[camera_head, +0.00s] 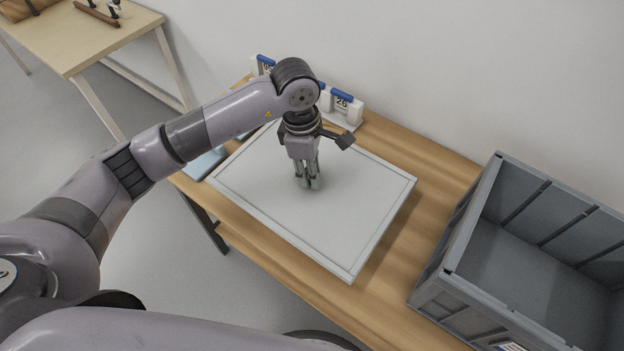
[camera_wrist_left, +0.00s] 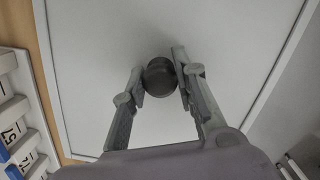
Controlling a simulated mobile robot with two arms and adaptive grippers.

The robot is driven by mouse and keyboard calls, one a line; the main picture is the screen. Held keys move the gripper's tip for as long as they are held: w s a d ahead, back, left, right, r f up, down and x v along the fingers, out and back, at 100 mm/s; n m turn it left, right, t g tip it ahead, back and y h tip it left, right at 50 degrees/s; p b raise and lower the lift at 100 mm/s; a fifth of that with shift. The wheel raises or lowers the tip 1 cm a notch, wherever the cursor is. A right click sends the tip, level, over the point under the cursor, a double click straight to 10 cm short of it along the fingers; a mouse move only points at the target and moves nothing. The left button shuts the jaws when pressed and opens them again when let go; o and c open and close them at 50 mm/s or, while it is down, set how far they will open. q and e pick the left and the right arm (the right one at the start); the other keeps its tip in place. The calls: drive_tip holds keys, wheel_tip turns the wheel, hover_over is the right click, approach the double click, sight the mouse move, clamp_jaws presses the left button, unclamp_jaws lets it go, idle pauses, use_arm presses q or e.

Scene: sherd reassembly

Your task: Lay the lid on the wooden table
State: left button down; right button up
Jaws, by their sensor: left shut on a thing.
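The lid (camera_head: 255,180) is a flat, pale grey-white rectangular panel with a thin line inside its edge. It lies level over the wooden table (camera_head: 425,160); I cannot tell whether it touches the wood or hangs just above it. My left gripper (camera_head: 309,186) points down at the middle of the lid. In the left wrist view, the fingers of the left gripper (camera_wrist_left: 158,65) are shut on the lid's dark round knob (camera_wrist_left: 160,80). The lid (camera_wrist_left: 95,50) fills most of that view. The head view hides the knob behind the fingers. My right gripper is out of view.
A grey crate (camera_head: 485,205) stands at the table's right end. White blocks with blue tops and numbers (camera_head: 345,106) stand along the back, close to the lid. A bluish flat thing (camera_head: 204,163) lies at the left end. Another table (camera_head: 90,40) is far left.

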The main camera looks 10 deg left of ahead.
use_arm(q)
drive_tip(key=shift+f, duration=0.55)
wheel_tip(320, 180, down, 4)
drive_tip(key=shift+r, duration=0.1)
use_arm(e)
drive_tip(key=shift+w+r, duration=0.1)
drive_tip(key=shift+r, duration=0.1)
use_arm(q)
drive_tip(key=c, duration=1.3)
unclamp_jaws()
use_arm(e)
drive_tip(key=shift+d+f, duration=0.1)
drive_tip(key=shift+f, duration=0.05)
use_arm(q)
drive_tip(key=shift+r+p, duration=0.15)
drive_tip(key=shift+p, duration=0.15)
drive_tip(key=r, duration=0.4)
drive_tip(key=a+r+b, duration=0.1)
drive_tip(key=r, duration=0.6)
drive_tip(key=shift+a+r+b, duration=0.25)
drive_tip(key=shift+r+b, duration=0.1)
drive_tip(key=shift+b, duration=0.05)
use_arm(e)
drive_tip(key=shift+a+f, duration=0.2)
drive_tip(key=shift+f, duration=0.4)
